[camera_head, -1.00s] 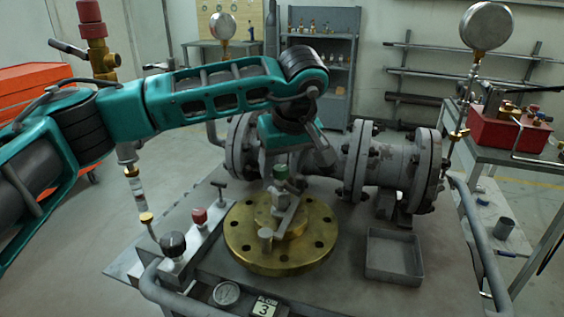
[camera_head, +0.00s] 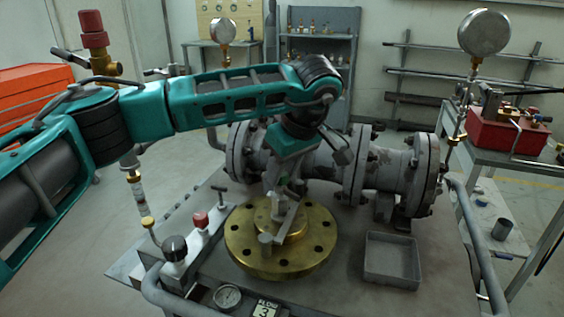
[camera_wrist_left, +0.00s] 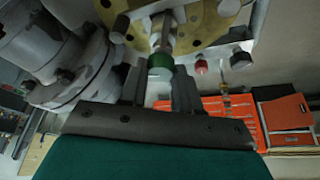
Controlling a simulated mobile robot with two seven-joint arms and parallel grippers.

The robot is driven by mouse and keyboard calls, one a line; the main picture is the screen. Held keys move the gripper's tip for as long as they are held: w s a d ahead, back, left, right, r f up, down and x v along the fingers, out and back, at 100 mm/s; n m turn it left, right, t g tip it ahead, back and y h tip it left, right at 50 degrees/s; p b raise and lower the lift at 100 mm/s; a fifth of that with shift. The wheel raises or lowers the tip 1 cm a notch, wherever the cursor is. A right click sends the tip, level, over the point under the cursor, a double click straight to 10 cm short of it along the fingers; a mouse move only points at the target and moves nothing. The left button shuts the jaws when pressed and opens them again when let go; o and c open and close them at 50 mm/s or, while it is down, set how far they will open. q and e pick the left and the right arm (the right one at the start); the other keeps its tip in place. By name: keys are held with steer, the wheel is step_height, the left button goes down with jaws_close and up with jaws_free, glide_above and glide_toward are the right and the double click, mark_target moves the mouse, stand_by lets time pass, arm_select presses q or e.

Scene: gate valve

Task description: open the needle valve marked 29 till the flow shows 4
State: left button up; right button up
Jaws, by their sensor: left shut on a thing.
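My left gripper (camera_head: 284,188) reaches down over the brass flange (camera_head: 245,252) in the head view. In the left wrist view a green knob (camera_wrist_left: 160,63) sits between the fingers of my left gripper (camera_wrist_left: 157,88), which is shut on it. A stem runs from the knob toward the brass flange (camera_wrist_left: 205,22). In the head view my gripper hides the green knob. The flow display (camera_head: 267,309) reads 3. I cannot read a 29 mark on any valve. My right gripper is not in view.
Left of the flange stand a black knob (camera_head: 174,247), a red knob (camera_head: 201,220) and a T-handle (camera_head: 220,190). A round gauge (camera_head: 227,297) sits at the front. A grey tray (camera_head: 391,275) lies right, and a large flanged pipe (camera_head: 330,166) runs behind.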

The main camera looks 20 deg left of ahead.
arm_select(q)
steer(key=shift+r+n, duration=0.15)
steer(key=shift+n, duration=0.35)
steer(key=shift+n+g, duration=0.3)
steer(key=shift+n, duration=0.1)
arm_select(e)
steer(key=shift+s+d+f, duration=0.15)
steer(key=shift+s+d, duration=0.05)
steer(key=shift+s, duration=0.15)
arm_select(q)
steer(key=o, duration=1)
steer(key=shift+o, duration=0.2)
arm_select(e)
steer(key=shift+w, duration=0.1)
arm_select(q)
steer(key=p+v, duration=0.1)
steer(key=v, duration=1.1)
steer(key=shift+d+r, duration=0.25)
steer(key=shift+d, duration=0.1)
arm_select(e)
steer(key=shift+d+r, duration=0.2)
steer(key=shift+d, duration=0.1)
